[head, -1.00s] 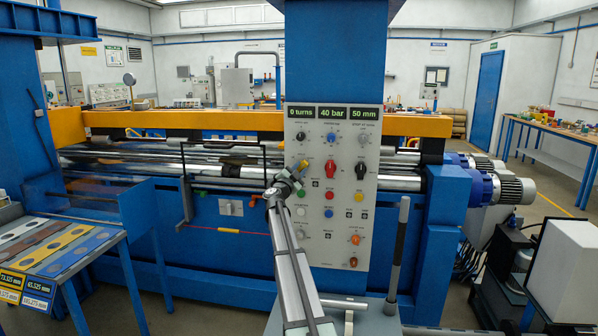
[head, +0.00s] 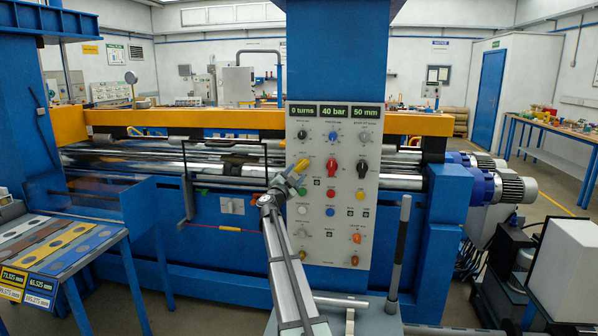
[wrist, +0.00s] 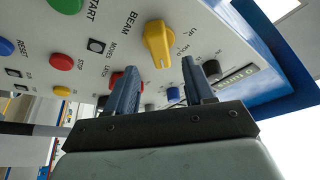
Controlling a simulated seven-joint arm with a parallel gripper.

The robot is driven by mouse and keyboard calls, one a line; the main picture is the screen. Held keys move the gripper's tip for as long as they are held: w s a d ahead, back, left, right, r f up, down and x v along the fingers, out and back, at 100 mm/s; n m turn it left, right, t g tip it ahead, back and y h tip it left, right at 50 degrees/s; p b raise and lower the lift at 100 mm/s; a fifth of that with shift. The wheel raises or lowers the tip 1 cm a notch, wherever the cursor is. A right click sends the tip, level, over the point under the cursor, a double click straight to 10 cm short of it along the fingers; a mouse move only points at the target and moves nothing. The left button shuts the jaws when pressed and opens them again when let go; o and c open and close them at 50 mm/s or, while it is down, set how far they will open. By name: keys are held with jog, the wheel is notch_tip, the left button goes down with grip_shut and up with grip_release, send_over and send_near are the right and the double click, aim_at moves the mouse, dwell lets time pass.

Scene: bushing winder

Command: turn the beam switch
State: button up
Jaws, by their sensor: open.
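The beam switch is a yellow knob on the white control panel. In the wrist view the knob (wrist: 158,42) sits beside the printed word BEAM, with UP and HOLD marks close by. In the head view it shows as a yellow patch (head: 301,166) at the panel's left side, just above my gripper (head: 291,183), which partly hides that area. In the wrist view my gripper (wrist: 157,70) is open and empty. Its two fingers point toward the panel, with the knob ahead of the gap between them. The fingers look apart from the knob.
The control panel (head: 345,220) holds several other knobs and buttons, including a green START button (wrist: 60,62) and a red knob (head: 332,165) near the beam switch. A grey upright lever (head: 399,245) stands right of my arm. A table with coloured strips (head: 60,250) is at left.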

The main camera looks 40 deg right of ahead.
jog(key=v, duration=0.8)
jog(key=shift+s+a, duration=0.2)
jog(key=shift+a, duration=0.1)
jog(key=shift+f, duration=0.1)
